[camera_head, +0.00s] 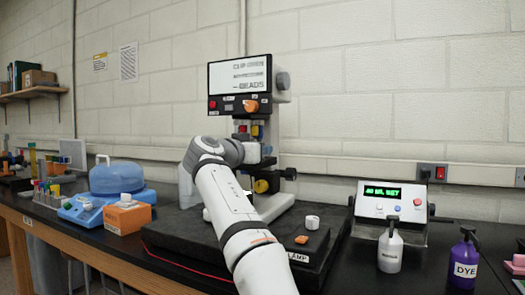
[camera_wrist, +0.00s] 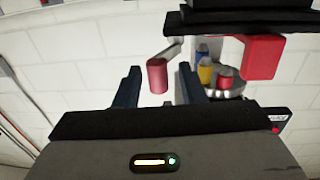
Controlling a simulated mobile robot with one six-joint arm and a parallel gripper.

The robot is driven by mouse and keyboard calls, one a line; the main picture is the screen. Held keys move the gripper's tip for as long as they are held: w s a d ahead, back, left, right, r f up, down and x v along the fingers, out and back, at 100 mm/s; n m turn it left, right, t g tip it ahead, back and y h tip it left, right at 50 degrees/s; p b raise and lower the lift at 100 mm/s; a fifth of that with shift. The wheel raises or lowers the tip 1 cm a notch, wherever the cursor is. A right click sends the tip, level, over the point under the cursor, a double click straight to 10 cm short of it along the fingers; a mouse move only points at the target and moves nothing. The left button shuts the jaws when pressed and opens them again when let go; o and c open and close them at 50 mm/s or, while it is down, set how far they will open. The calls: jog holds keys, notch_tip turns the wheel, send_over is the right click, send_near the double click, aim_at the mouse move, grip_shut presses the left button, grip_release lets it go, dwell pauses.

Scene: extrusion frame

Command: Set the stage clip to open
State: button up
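In the wrist view, the two dark blue fingers of my gripper (camera_wrist: 159,69) stand apart, with a wide gap between them. A small dull-red cylinder (camera_wrist: 157,77) on a thin grey lever shows in that gap. It may be the stage clip's handle; I cannot tell whether it touches a finger. In the head view, the microscope (camera_head: 241,92) with its screen stands behind my white arm. My arm hides much of the stage, and I cannot make out the clip's setting there.
In the wrist view, a red block (camera_wrist: 261,57) hangs at the right, near colored objective lenses (camera_wrist: 205,73). In the head view, a display box (camera_head: 390,201), a white bottle (camera_head: 390,250) and a purple dye bottle (camera_head: 464,258) stand right. A blue-domed device (camera_head: 117,178) stands left.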

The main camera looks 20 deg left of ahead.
jog(key=s+a+b, duration=0.1)
jog(key=s+b, duration=0.2)
jog(key=s, duration=0.4)
jog(key=shift+s+a, duration=0.15)
jog(key=shift+s, duration=0.2)
